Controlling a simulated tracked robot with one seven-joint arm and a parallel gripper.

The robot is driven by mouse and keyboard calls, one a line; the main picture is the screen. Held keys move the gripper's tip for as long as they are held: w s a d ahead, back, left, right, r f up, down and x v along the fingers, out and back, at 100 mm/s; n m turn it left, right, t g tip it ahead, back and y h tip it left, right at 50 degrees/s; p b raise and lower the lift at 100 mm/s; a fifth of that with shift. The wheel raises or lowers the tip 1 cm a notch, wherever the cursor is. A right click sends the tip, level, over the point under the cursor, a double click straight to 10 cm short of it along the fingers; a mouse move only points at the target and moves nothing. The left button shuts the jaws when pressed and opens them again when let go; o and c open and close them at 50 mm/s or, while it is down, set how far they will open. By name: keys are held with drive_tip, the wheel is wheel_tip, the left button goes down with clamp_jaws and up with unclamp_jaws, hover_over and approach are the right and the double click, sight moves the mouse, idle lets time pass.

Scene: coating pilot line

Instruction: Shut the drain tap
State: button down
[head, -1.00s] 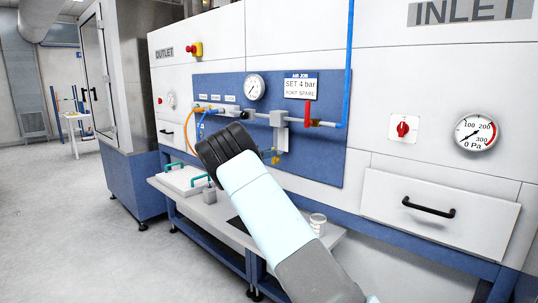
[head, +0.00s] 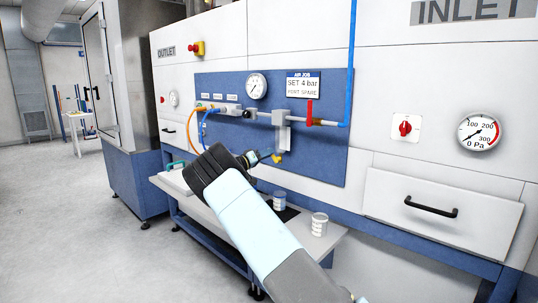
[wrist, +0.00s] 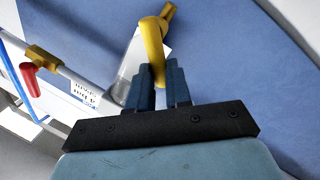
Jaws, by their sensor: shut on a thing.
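The drain tap is a small yellow lever (head: 278,158) low on the blue panel, below the grey vertical unit on the air pipe. In the wrist view the yellow lever (wrist: 152,42) runs down between my two fingers, with a brass-coloured end (wrist: 169,12) above it. My gripper (wrist: 160,76) is shut on the lever, with one blue-grey finger on each side. In the head view my gripper (head: 267,155) reaches the tap from the left. The fingers are small there, and my wrist hides the area to their left.
A red lever (head: 309,111) is on the pipe to the upper right; it also shows in the wrist view (wrist: 28,76). A gauge (head: 256,86) and orange hose (head: 189,126) are nearby. Below stands a bench (head: 325,243) with two cans (head: 319,224) (head: 280,201).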

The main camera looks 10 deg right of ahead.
drive_tip(key=shift+w+a+f+n+t+y, duration=0.2)
drive_tip(key=shift+f+n+t, duration=0.45)
drive_tip(key=shift+n, duration=1.4)
drive_tip(key=shift+w+a+f+n+t+y, duration=0.15)
drive_tip(key=shift+f+n+t, duration=0.5)
drive_tip(key=shift+n, duration=1.45)
drive_tip(key=shift+w+a+f+n+t+y, duration=0.2)
drive_tip(key=shift+f+n+t, duration=0.45)
drive_tip(key=shift+n, duration=1.4)
drive_tip(key=shift+s+t, duration=0.1)
drive_tip(key=shift+t, duration=0.15)
drive_tip(key=c, duration=1.3)
unclamp_jaws()
drive_tip(key=shift+o, duration=1.2)
drive_tip(key=shift+d+r, duration=0.1)
drive_tip(key=shift+d, duration=0.05)
drive_tip(key=v, duration=1.4)
drive_tip(key=shift+r, duration=0.1)
